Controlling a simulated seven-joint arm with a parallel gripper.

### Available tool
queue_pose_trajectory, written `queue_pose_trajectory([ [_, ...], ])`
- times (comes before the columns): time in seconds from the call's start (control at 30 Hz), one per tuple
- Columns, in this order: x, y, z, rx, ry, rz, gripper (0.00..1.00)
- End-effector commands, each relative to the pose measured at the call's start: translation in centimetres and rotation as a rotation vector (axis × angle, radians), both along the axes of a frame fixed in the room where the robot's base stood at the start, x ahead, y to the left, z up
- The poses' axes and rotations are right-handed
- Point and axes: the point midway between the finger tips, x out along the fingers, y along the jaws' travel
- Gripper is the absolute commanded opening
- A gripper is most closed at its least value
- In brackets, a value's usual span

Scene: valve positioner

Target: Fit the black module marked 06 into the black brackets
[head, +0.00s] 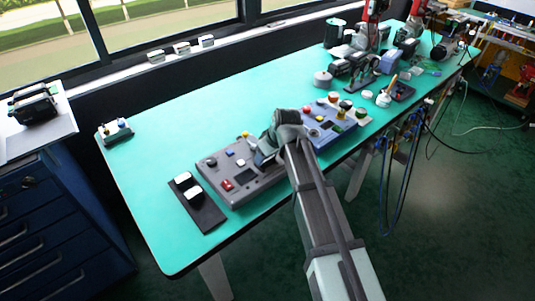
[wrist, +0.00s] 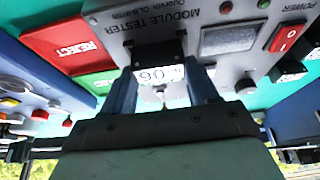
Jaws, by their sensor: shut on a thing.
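The black module (wrist: 150,52) sits between the fingers of my gripper (wrist: 162,88) in the wrist view; its white label reads 06, upside down in the picture. My gripper is shut on it, over or at the grey module tester (wrist: 190,25). I cannot tell whether the module touches the tester. In the head view my gripper (head: 268,155) is above the grey tester (head: 225,165) near the table's front edge, and the module is hidden by the arm. I cannot make out the black brackets for sure in either view.
A black tray (head: 208,217) with two white-topped blocks lies left of the tester. A blue control box (head: 330,130) stands close on the right. In the wrist view a red REJECT area (wrist: 75,42) adjoins the tester.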

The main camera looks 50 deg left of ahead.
Motion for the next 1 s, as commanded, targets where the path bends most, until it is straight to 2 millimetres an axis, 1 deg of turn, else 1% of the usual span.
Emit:
queue_pose_trajectory([
  [0.27,0.0,0.0,-0.4,0.0,0.0,0.0,0.26],
  [0.3,0.0,0.0,-0.5,0.0,0.0,0.0,0.6],
  [0.4,0.0,0.0,-0.4,0.0,0.0,0.0,0.69],
  [0.67,0.0,0.0,-0.4,0.0,0.0,0.0,0.69],
  [1.0,0.0,-0.8,1.5,0.001,0.0,0.0,0.69],
])
